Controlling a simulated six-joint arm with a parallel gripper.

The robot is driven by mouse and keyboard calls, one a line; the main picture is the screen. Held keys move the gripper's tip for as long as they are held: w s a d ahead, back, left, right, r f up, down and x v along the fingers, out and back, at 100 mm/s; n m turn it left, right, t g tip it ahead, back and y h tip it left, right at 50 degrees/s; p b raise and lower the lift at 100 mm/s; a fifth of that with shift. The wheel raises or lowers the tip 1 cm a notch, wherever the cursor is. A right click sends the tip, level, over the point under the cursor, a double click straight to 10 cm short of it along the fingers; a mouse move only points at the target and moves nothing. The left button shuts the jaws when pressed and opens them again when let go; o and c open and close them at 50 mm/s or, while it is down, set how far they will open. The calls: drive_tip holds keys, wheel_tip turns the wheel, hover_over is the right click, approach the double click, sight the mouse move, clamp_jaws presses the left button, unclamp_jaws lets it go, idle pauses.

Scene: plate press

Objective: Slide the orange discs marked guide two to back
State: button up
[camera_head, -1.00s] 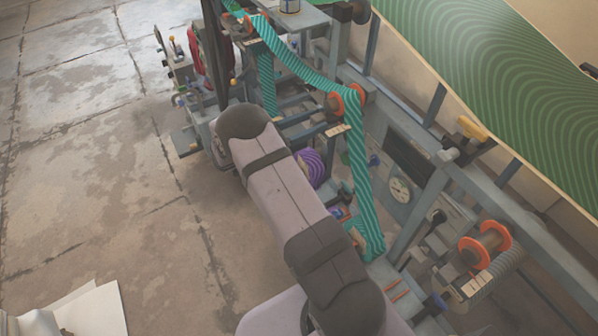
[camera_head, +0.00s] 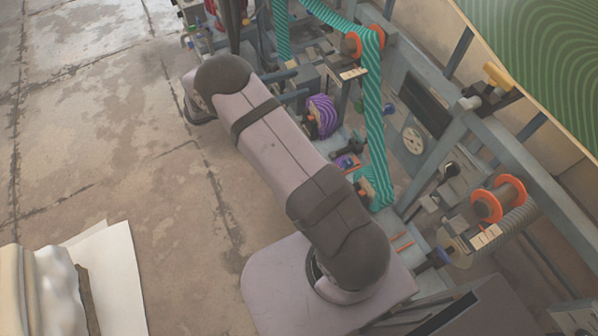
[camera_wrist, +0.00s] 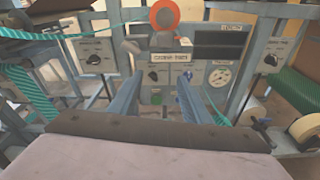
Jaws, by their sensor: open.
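In the wrist view an orange disc (camera_wrist: 165,14) faces me at the top centre, above a pale label (camera_wrist: 171,57) that seems to read guide two. In the head view a pair of orange discs (camera_head: 353,46) sits on a roller at the top of the teal striped web, with a pale tag (camera_head: 354,73) too small to read. A second orange pair (camera_head: 487,206) is at lower right, also tagged. My gripper (camera_wrist: 157,98) is open and empty in the wrist view, its two fingers below the label and apart from the disc. It cannot be made out in the head view.
The teal striped web (camera_head: 375,120) runs down the press frame. A purple roll (camera_head: 322,116), a gauge (camera_head: 414,140) and blue-grey rails (camera_head: 470,120) are close by. White sheets (camera_head: 105,270) are at lower left. The concrete floor is open on the left.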

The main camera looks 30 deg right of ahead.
drive_tip(key=s+a+f+m+g+y, duration=0.2)
drive_tip(key=s+a+f+m+y, duration=0.1)
drive_tip(key=s+f, duration=0.5)
drive_tip(key=s+a+f+m+g+y, duration=0.2)
drive_tip(key=s+a+f+y, duration=0.1)
drive_tip(key=s+f, duration=0.5)
drive_tip(key=shift+s+a+m+g+y, duration=0.3)
drive_tip(key=shift+s+m+g+y, duration=0.1)
drive_tip(key=shift+y, duration=0.5)
